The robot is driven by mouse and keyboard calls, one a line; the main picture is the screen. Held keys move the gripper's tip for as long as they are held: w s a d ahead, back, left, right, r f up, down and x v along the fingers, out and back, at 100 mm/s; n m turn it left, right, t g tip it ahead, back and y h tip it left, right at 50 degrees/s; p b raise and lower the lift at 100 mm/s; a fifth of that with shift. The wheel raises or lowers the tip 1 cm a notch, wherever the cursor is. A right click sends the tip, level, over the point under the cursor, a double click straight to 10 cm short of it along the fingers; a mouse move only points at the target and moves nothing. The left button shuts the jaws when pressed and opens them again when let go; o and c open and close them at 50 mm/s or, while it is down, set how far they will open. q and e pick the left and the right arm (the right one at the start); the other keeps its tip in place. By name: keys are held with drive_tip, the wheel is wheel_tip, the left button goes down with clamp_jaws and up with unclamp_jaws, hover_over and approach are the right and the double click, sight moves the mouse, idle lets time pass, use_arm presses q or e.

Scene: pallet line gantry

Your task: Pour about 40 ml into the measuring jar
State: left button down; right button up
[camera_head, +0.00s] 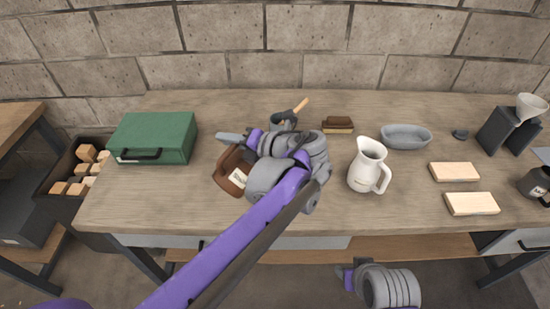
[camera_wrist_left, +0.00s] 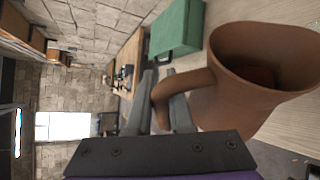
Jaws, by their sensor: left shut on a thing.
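My left gripper (camera_head: 240,145) is shut on the handle of a brown jug (camera_head: 230,169), between its two grey fingers in the left wrist view (camera_wrist_left: 160,105). The jug (camera_wrist_left: 225,98) shows its wide open mouth there, with a darker reddish area inside. In the head view the jug and its pale label look tilted, and my wrist hides part of it. A white pitcher (camera_head: 365,166) with a handle stands upright to the right of my left wrist, apart from the jug. I cannot tell whether it is the measuring jar. My right gripper (camera_head: 347,277) is low, before the table's front edge; its fingers are unclear.
A green case (camera_head: 155,133) stands at the table's left. A brush (camera_head: 338,125), a grey dish (camera_head: 405,136), two pale blocks (camera_head: 472,204) and a dark stand with a white funnel (camera_head: 530,105) lie to the right. A dark mug (camera_head: 536,186) sits at the right edge.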

sight(219, 160)
use_arm(q)
drive_tip(key=shift+w+d+r, duration=0.25)
drive_tip(key=shift+r, duration=0.2)
idle(0.4)
drive_tip(key=shift+s+a+r+m+y, duration=0.1)
drive_tip(key=shift+s+a+m+y, duration=0.2)
drive_tip(key=shift+s+a, duration=0.1)
idle(0.4)
drive_tip(key=shift+w+d+r, duration=0.15)
drive_tip(key=shift+d+r, duration=0.05)
idle(1.5)
drive_tip(key=shift+n+h, duration=0.8)
drive_tip(key=shift+n, duration=0.1)
drive_tip(key=f, duration=0.1)
drive_tip(key=s+a+f, duration=0.2)
drive_tip(key=shift+a+f, duration=0.1)
drive_tip(key=shift+f, duration=0.25)
drive_tip(key=shift+a, duration=0.1)
drive_tip(key=shift+s+f+n+t, duration=0.15)
drive_tip(key=shift+f+n+t, duration=0.15)
drive_tip(key=shift+a+f+h+b, duration=0.15)
drive_tip(key=shift+f+h+b, duration=0.15)
drive_tip(key=shift+f, duration=0.3)
drive_tip(key=shift+s+a+n, duration=0.1)
drive_tip(key=shift+s+n, duration=0.05)
drive_tip(key=shift+n, duration=0.15)
